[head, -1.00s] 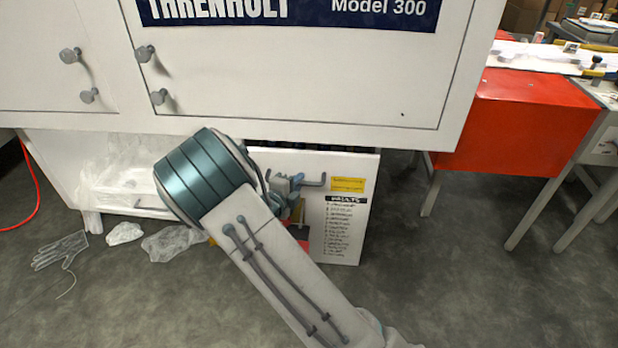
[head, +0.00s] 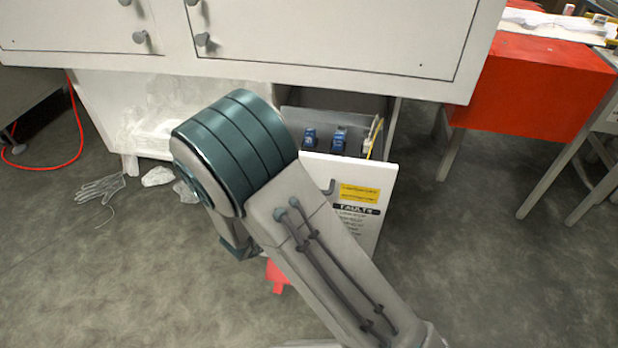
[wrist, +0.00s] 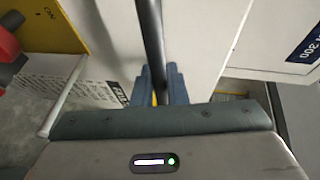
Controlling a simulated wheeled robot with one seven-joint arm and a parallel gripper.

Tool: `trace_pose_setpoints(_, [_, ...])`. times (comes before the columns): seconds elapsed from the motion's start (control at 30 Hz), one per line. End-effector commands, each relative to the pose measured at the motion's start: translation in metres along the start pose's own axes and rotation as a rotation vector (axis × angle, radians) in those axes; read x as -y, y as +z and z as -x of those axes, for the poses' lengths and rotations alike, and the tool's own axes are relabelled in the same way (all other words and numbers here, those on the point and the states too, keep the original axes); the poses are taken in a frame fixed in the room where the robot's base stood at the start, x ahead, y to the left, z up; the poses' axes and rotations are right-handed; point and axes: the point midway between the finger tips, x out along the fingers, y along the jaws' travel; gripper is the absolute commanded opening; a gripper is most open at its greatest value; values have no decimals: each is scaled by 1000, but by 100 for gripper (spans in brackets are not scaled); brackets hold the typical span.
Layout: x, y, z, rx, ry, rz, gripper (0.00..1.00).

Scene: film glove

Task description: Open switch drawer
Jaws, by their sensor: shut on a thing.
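The switch drawer (head: 385,178) stands pulled out of the white cabinet in the head view, with its open top showing. Blue switches (head: 339,138) stand inside it. Its white front bears a yellow label and a printed fault list. A bent piece of its handle (head: 328,187) shows beside my arm. In the wrist view the dark bar handle (wrist: 152,40) runs between the two blue-grey fingers of my gripper (wrist: 160,84), which is shut on it. In the head view my arm hides the gripper and the left part of the drawer front.
The white cabinet (head: 330,45) overhangs the drawer. A red-sided table (head: 530,90) stands at the right. Clear film (head: 158,177) and a transparent glove (head: 102,187) lie on the floor at left. A red cable (head: 78,150) lies farther left. The floor right of the drawer is clear.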

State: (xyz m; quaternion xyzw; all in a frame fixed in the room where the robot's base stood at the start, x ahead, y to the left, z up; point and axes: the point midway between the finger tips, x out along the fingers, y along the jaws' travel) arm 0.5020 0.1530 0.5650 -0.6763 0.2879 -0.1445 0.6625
Motion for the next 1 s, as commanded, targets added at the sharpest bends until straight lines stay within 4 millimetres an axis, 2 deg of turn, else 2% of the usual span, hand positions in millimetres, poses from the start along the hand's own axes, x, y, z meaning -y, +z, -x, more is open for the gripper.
trace_pose_setpoints(0.1, [-4,-4,16,6,3,2,0])
trace_pose_setpoints(0.3, [-8,-12,32,2,4,-1,0])
trace_pose_setpoints(0.83, [-9,-15,39,0,3,-2,0])
trace_pose_setpoints(0.87, [-9,-15,39,0,3,-2,18])
trace_pose_setpoints(0.9, [-9,-15,39,0,2,-2,29])
trace_pose_setpoints(0.93, [-9,-15,39,0,2,-2,34])
trace_pose_setpoints(1.0, [-9,-15,39,-1,2,-2,34])
